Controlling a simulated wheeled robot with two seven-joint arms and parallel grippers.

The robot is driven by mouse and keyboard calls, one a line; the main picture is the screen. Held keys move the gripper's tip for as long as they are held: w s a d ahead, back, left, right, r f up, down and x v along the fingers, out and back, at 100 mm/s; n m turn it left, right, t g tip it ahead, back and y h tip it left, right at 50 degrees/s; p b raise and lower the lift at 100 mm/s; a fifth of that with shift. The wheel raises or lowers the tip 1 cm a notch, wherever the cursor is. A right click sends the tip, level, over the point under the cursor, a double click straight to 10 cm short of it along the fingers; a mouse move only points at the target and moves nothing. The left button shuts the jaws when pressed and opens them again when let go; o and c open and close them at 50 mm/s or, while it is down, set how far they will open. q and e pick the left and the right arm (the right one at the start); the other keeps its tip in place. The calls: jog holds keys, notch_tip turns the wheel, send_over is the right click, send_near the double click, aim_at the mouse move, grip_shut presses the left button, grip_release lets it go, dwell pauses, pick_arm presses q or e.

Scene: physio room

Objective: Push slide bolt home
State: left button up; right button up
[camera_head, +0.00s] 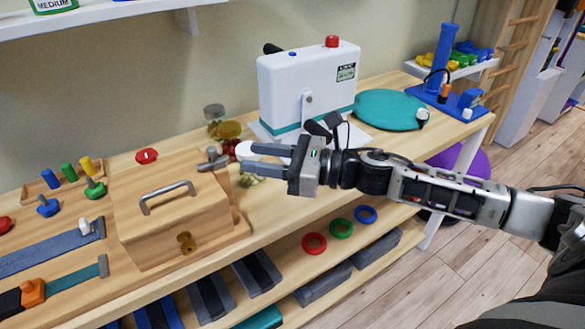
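A grey metal piece (213,159), which looks like the slide bolt, sits at the back right of the wooden board (236,222), beside the wooden box (170,222) with the metal handle. Whether the bolt is fully in cannot be made out. My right gripper (250,158) comes in from the right with its two grey fingers pointing left. The fingers are apart with a gap between them and hold nothing that I can see. Their tips are a little right of the bolt, apparently not touching it. My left gripper is out of view.
A white machine (308,85) stands behind my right gripper, with a teal disc (388,110) to its right. Coloured pegs (69,172) and blue and teal strips lie at the left. Coloured rings (341,228) and grey blocks lie on the lower shelf.

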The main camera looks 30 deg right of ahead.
jog(key=shift+b+v, duration=0.5)
jog(key=shift+v, duration=2.4)
jog(key=s+a+f+n+h, duration=0.3)
jog(key=s+f+n, duration=0.1)
jog(key=f+n, duration=0.3)
jog(key=s+a+f+n+g+h, duration=0.1)
jog(key=s+a+f+n+h, duration=0.2)
jog(key=f+n, duration=0.5)
jog(key=s+a+f+n+h, duration=0.3)
jog(key=s+f+n, duration=0.3)
jog(key=n, duration=0.7)
notch_tip(320, 180, down, 2)
jog(key=shift+s+a+f+n+g+h, duration=0.1)
jog(key=shift+s+a+n+g+h, duration=0.2)
jog(key=shift+a, duration=0.45)
jog(key=shift+w, duration=0.15)
